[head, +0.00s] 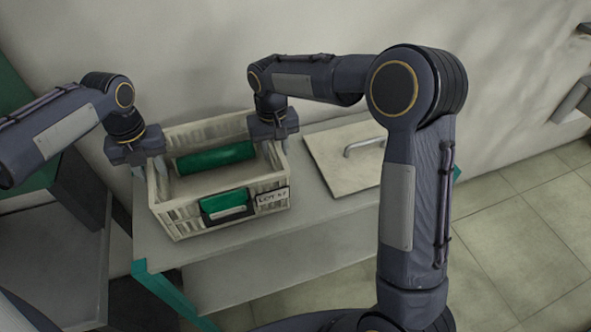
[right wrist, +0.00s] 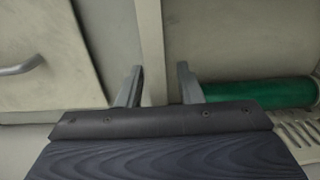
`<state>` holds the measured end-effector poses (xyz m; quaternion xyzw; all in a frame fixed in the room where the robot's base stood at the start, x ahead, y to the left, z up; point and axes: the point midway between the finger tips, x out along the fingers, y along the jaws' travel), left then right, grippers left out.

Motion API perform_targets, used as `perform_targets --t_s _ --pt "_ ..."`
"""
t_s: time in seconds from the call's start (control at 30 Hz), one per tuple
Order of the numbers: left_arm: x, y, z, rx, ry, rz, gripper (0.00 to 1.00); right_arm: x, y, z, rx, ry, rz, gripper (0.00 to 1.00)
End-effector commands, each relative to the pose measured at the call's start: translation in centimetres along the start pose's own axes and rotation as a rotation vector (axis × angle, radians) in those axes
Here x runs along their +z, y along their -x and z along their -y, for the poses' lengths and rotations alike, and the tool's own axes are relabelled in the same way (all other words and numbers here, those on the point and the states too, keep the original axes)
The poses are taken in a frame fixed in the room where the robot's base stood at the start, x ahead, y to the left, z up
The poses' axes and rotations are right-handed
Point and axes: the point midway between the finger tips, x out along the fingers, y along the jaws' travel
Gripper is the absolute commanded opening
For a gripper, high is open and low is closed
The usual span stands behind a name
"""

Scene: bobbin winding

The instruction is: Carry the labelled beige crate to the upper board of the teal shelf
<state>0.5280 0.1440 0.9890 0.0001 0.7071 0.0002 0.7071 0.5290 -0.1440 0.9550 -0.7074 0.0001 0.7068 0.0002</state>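My right gripper (head: 272,138) is at the right wall. In the right wrist view its fingers (right wrist: 157,88) stand open on either side of the crate wall (right wrist: 151,45), with a gap at one finger.
A beige flat panel with a metal handle (head: 345,165) lies on the board right of the crate. A lower grey surface (head: 270,272) shows beneath the board. A dark unit with a green panel (head: 15,95) stands at the left. The wall is close behind; tiled floor is clear at right.

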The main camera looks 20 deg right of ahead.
Motion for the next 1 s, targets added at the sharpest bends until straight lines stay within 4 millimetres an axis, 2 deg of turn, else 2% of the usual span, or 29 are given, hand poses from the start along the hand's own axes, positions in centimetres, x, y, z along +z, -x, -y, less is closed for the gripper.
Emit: perform_targets --t_s 0.1,0.3,0.4,0.57,0.67,1.0 --pt "0.1 2.8 0.1 -0.002 0.001 0.005 0.33 0.0 0.0 0.0 0.0 0.0 0.0 0.33" --pt "0.1 6.5 0.1 -0.002 0.001 0.003 0.33 0.0 0.0 0.0 0.0 0.0 0.0 0.33" --pt "0.1 7.7 0.0 -0.001 0.001 0.002 0.33 0.0 0.0 0.0 0.0 0.0 0.0 0.33" --pt "0.0 8.5 0.0 0.0 0.0 0.001 0.33 0.0 0.5 0.0 0.0 0.0 -0.002 0.33" --pt "0.0 8.6 0.0 0.0 0.0 0.0 0.33 -0.1 1.7 0.0 -0.001 0.0 -0.004 0.33" --pt "0.0 8.5 0.0 0.0 0.001 0.0 0.33 -0.1 8.8 0.0 -0.002 -0.001 -0.005 0.33"
